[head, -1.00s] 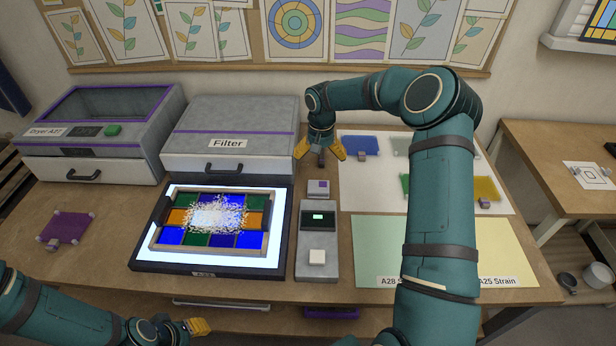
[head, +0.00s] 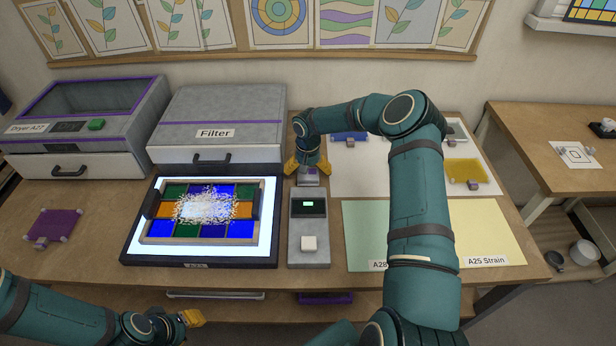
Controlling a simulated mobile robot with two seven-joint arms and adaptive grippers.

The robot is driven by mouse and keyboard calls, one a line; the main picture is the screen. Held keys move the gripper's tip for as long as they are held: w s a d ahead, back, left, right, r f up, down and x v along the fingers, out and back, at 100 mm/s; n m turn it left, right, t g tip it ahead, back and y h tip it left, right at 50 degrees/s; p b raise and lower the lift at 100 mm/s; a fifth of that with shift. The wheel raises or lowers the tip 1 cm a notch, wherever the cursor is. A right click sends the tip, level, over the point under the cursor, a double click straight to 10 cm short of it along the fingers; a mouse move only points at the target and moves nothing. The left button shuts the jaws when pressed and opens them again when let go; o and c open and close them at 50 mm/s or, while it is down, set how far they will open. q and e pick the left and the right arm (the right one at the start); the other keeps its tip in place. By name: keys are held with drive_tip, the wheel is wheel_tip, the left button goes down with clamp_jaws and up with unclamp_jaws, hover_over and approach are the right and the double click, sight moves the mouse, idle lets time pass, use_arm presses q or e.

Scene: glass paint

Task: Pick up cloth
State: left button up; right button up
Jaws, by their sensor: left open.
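A small purple square sheet (head: 55,225) with light corner pegs and a grey block lies at the far left of the table; it may be the cloth, but I cannot tell. My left gripper (head: 193,318) is at the lower left, in front of the table edge, open and empty, well apart from the sheet. My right gripper (head: 307,166) points down with its yellow fingers spread, just behind or around a small grey block with a purple top (head: 309,177). Whether it touches the block is unclear.
A lit panel (head: 131,248) bears a coloured glass frame with white bits scattered over it. The filter box (head: 225,110) and dryer (head: 70,110) stand behind. A grey device (head: 309,262) is beside the panel. Blue (head: 348,138) and yellow (head: 466,170) sheets lie at right.

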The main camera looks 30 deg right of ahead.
drive_tip(key=shift+f, duration=0.75)
drive_tip(key=c, duration=1.1)
wheel_tip(320, 180, up, 10)
drive_tip(key=shift+r, duration=0.1)
drive_tip(key=shift+o, duration=1.2)
drive_tip(key=c, duration=0.3)
drive_tip(key=shift+c, duration=0.2)
